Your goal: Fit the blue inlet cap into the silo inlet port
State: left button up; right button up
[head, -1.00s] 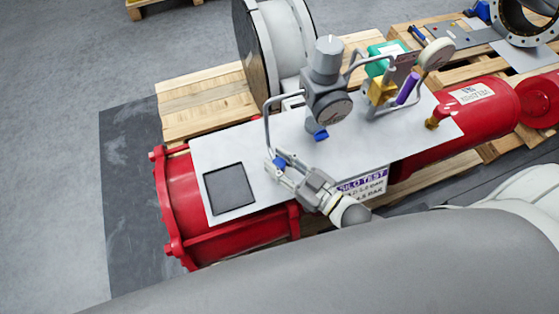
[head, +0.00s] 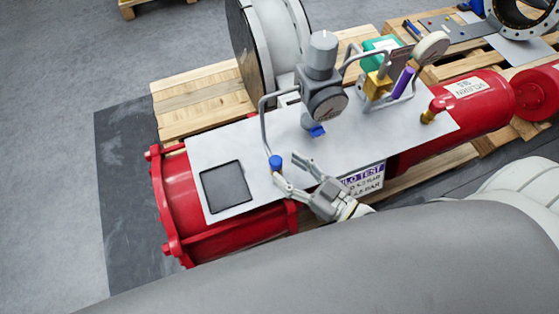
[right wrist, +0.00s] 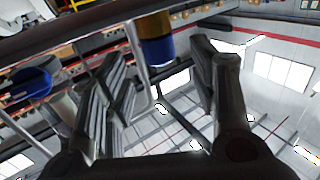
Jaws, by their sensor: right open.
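The blue cap (head: 276,163) stands upright on the white plate (head: 258,143), at the lower end of a bent grey pipe. The inlet port beneath it is hidden, so I cannot tell how deep it sits. In the right wrist view a blue band with a brass-coloured part (right wrist: 157,48) shows between and beyond the fingertips. It looks like the same cap. My right gripper (head: 286,171) is open and empty, with its fingertips just short of the cap and to either side of it. My left gripper is not in view.
A grey regulator with gauge (head: 323,90) and a blue part (head: 317,131) under it stands right of the cap. A dark square panel (head: 226,186) lies to the left. A red cylinder (head: 180,205) carries the plate. Pallets (head: 205,100) lie behind.

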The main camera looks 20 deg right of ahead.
jog(key=v, duration=0.7)
jog(key=shift+s+d, duration=0.1)
jog(key=shift+s, duration=0.1)
dwell(0.4)
